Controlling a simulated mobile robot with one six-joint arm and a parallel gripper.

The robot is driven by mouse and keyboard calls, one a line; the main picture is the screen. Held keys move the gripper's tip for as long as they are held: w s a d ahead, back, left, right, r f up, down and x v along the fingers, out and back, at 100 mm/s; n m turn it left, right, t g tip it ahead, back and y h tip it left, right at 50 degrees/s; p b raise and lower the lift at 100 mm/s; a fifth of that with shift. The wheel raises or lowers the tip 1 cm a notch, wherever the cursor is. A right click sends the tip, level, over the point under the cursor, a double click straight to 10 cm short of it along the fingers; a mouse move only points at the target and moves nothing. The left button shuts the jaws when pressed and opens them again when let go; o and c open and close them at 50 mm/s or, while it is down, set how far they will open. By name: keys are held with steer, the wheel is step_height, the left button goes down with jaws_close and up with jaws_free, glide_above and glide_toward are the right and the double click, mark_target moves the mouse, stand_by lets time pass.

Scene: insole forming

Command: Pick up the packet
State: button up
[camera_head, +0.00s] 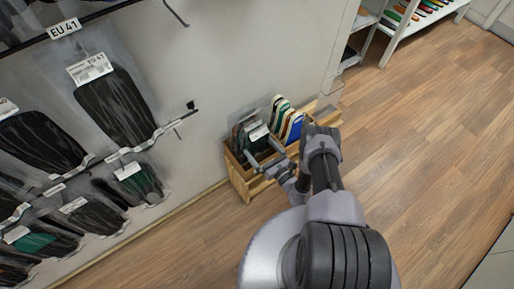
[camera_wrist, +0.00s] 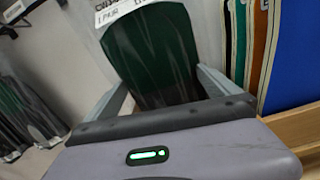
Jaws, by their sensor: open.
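The packet (camera_wrist: 150,50) is a clear bag holding dark green and black insoles, with a white label at its top. It stands upright in a wooden crate by the wall and also shows in the head view (camera_head: 247,131). My gripper (camera_head: 261,150) is at the crate's near left part, in front of the packet. In the wrist view its two fingers (camera_wrist: 163,82) are apart, one on each side of the packet's body. I cannot tell whether they touch it. The packet's lower end is hidden behind my gripper.
The wooden crate (camera_head: 237,178) also holds several coloured insoles (camera_head: 287,118), close to the right of the packet. Packets hang on wall hooks at the left (camera_head: 115,105). White shelving (camera_head: 402,30) stands at the back right. The wooden floor (camera_head: 430,130) is clear.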

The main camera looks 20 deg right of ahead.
steer(key=c, duration=1.3)
steer(key=shift+r, duration=0.1)
steer(key=shift+c, duration=0.2)
